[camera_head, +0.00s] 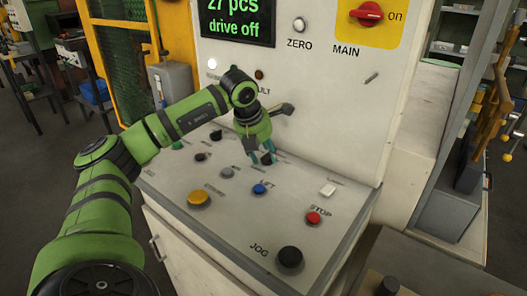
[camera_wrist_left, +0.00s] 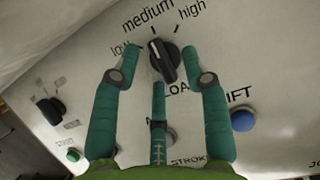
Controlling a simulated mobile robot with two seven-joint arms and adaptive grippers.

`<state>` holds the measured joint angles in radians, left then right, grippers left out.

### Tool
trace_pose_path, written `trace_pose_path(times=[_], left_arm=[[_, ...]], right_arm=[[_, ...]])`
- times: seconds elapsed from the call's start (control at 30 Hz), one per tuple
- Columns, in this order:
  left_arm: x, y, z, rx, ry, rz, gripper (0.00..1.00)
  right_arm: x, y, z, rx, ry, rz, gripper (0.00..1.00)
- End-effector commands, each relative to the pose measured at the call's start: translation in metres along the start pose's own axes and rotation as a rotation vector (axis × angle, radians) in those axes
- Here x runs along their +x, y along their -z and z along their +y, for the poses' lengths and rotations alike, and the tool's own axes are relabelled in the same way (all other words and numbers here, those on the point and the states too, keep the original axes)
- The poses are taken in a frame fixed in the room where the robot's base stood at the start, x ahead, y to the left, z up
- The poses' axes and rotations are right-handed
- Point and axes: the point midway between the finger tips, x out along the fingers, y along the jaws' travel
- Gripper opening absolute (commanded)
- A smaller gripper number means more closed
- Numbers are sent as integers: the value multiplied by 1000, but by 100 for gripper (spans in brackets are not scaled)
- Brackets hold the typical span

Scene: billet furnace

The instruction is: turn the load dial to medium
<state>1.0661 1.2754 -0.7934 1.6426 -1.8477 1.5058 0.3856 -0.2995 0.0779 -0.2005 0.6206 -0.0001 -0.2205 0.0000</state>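The load dial (camera_wrist_left: 163,60) is a black knob with a white pointer mark on the sloped panel, with low, medium and high printed around it. Its pointer aims up and slightly left, about at the medium tick. In the head view the dial (camera_head: 266,159) is small and partly covered by the fingers. My left gripper (camera_head: 261,156) has green arm links and teal fingers and is over the dial. In the left wrist view its three fingers (camera_wrist_left: 160,62) are spread around the dial, with gaps visible between fingertips and knob. My right gripper is not in view.
The panel also carries a yellow button (camera_head: 199,198), a blue button (camera_head: 259,189), a red stop button (camera_head: 313,218) and a black jog knob (camera_head: 290,257). A red main switch (camera_head: 368,13) and a display (camera_head: 236,20) are on the upright face behind. A lever (camera_head: 284,110) sticks out near the wrist.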

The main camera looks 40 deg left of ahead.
Motion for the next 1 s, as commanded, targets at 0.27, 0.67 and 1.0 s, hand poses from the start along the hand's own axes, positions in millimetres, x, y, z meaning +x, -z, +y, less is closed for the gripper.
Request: trace_pose_path(times=[0.27, 0.67, 1.0], left_arm=[[-8, -1, 0, 0, 0, -2, 45], [-86, -1, 0, 0, 1, -5, 45], [-120, 0, 0, 0, 0, 0, 45]], right_arm=[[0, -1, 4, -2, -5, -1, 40], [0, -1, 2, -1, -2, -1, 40], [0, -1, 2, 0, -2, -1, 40]])
